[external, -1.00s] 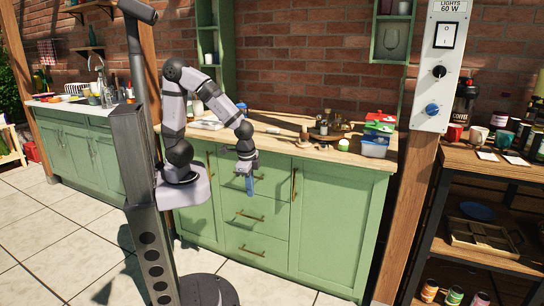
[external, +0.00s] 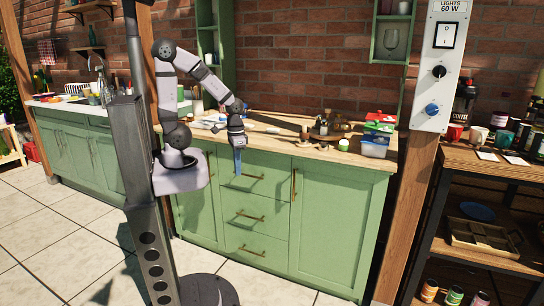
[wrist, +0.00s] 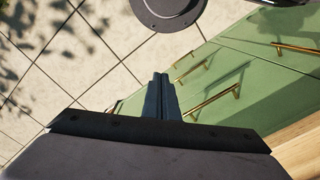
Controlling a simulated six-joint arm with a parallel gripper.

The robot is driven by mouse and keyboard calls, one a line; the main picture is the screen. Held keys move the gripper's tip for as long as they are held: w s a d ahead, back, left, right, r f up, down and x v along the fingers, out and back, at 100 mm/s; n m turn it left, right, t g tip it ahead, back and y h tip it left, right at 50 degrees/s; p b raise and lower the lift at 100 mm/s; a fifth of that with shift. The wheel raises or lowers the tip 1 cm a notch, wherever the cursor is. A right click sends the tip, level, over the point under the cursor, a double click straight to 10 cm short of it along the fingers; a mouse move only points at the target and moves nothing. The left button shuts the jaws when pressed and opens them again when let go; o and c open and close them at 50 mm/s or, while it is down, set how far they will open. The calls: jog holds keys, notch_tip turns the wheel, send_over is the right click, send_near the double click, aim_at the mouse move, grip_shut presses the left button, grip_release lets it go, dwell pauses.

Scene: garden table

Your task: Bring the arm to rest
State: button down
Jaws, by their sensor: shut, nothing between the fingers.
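My gripper (external: 238,168) hangs pointing down in front of the top drawer of the green cabinet (external: 331,225), just off the front edge of the wooden worktop. Its blue-grey fingers are shut with nothing between them. In the wrist view the fingers of my gripper (wrist: 161,80) lie together, pointing toward the paved floor and the drawer fronts. My arm is bent, with its upper part raised above the worktop.
The wooden worktop (external: 284,143) carries small bottles, jars and stacked boxes (external: 376,140) toward its right end. Brass handles (external: 250,216) stick out from the drawers. A wooden post (external: 407,215) stands at the right. The tiled floor (external: 50,241) in front is clear.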

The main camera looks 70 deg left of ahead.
notch_tip(320, 180, up, 14)
jog(key=p, duration=1.1)
jog(key=shift+f+p, duration=0.25)
jog(key=shift+p, duration=0.15)
jog(key=shift+f, duration=0.15)
notch_tip(320, 180, down, 55)
jog(key=b, duration=5.5)
jog(key=shift+r, duration=0.2)
